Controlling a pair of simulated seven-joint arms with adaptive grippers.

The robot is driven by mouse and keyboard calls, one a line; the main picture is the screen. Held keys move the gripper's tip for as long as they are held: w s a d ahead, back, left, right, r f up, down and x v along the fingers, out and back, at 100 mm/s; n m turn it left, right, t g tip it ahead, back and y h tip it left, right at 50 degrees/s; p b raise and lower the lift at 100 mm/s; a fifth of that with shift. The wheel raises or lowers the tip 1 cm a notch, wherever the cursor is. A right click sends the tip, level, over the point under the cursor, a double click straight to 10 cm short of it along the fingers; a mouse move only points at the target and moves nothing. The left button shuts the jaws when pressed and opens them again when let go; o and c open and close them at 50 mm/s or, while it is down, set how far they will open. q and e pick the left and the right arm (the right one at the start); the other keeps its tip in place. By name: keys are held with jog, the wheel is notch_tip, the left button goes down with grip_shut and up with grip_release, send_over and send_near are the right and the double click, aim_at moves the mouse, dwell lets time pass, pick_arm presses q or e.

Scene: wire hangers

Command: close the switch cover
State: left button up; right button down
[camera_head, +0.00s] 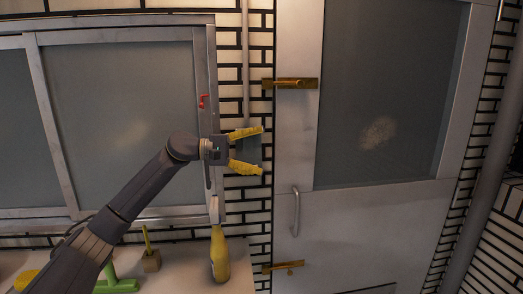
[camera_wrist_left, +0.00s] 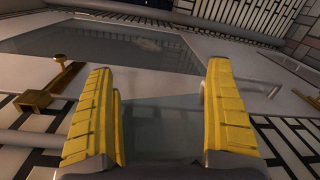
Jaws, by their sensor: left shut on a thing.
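The switch cover (camera_head: 249,150) is a grey, see-through panel at the brick wall, between the window frame and the door. My left gripper (camera_head: 260,151) has its two yellow fingers on either side of it, one above and one below, and is shut on it. In the left wrist view the cover (camera_wrist_left: 160,130) shows as a glassy pane between the yellow fingers (camera_wrist_left: 160,76). The switch behind it cannot be made out, and I cannot tell how far the cover is swung. My right gripper is not in view.
A white door (camera_head: 297,140) with brass latches (camera_head: 292,84) and a handle (camera_head: 296,210) stands right of the cover. A vertical pipe (camera_head: 245,60) runs above it. The framed window (camera_head: 125,115) is behind my arm. A yellow bottle (camera_head: 219,255) and a green tool (camera_head: 115,286) are on the counter below.

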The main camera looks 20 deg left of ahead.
pick_arm(q)
jog(key=a, duration=0.1)
jog(key=a+r, duration=0.1)
jog(key=shift+s+a+r, duration=0.1)
jog(key=shift+s+a, duration=0.2)
jog(key=shift+s, duration=0.05)
jog(key=shift+c, duration=0.8)
jog(key=shift+s+a, duration=0.1)
jog(key=shift+a, duration=0.25)
jog(key=shift+c, duration=1.2)
jog(key=o, duration=0.3)
jog(key=shift+v, duration=1.2)
jog(key=shift+s+a, duration=0.45)
jog(key=shift+a, duration=0.05)
jog(key=c, duration=0.6)
jog(key=shift+s+a, duration=0.1)
jog(key=shift+a, duration=0.05)
jog(key=shift+c, duration=0.5)
send_near(248, 146)
jog(key=s+a, duration=0.4)
jog(key=s, duration=0.2)
jog(key=shift+a+f, duration=0.2)
jog(key=shift+f, duration=0.1)
